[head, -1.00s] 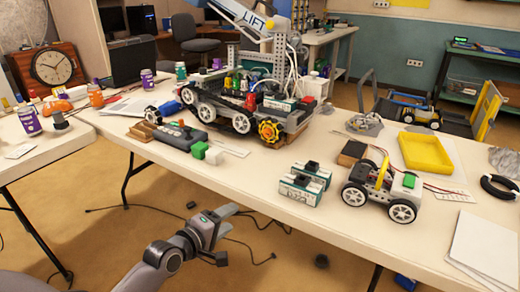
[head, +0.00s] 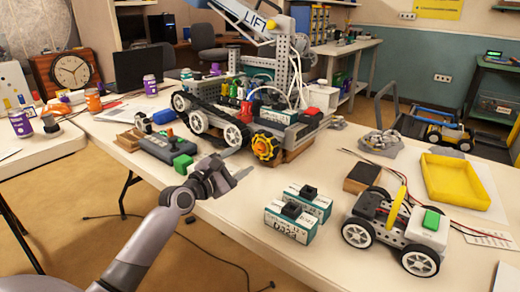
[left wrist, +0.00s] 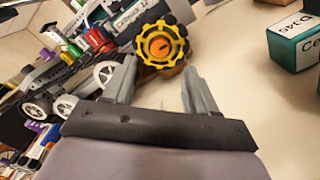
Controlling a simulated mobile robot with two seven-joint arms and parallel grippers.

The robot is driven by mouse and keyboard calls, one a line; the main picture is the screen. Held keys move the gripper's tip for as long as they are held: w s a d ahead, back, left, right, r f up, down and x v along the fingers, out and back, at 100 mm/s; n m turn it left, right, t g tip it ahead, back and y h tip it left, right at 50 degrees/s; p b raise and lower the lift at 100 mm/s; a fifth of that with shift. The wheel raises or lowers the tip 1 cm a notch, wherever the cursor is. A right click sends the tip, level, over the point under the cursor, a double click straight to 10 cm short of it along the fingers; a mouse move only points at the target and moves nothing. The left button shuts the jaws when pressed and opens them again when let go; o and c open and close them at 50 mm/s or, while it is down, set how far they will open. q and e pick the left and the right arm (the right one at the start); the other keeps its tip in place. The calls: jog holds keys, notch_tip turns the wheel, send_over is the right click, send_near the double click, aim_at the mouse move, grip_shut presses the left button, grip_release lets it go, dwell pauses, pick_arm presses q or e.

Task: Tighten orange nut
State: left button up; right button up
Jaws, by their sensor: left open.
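The orange nut (left wrist: 160,46) sits at the centre of a yellow toothed wheel (left wrist: 174,27) on the big wheeled robot. In the head view the yellow wheel (head: 265,147) is at the robot's near right corner, and the orange nut (head: 262,147) looks small at its hub. My left gripper (head: 240,165) is over the table's front part, to the left of and a little nearer than the wheel. In the left wrist view my left gripper (left wrist: 154,85) is open and empty, its two fingers pointing towards the wheel. There is a gap between fingers and wheel. My right gripper is not in view.
Two green-and-white boxes (head: 289,222) and a small white-wheeled car (head: 399,231) stand to the right. A grey controller (head: 163,150) and a green cube (head: 182,163) lie left of my gripper. A yellow tray (head: 453,182) is farther right. White table (head: 232,205) between is clear.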

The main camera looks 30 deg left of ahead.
aim_at(258, 149)
pick_arm(q)
jog(key=shift+w, duration=0.4)
jog(key=w, duration=0.1)
jog(key=w+b, duration=0.1)
jog(key=w, duration=0.2)
jog(key=shift+w+d, duration=0.25)
jog(key=shift+w, duration=0.6)
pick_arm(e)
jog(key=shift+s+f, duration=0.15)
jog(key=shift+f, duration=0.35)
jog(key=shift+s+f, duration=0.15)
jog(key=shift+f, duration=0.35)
pick_arm(q)
jog(key=shift+c, duration=0.3)
jog(key=c, duration=1)
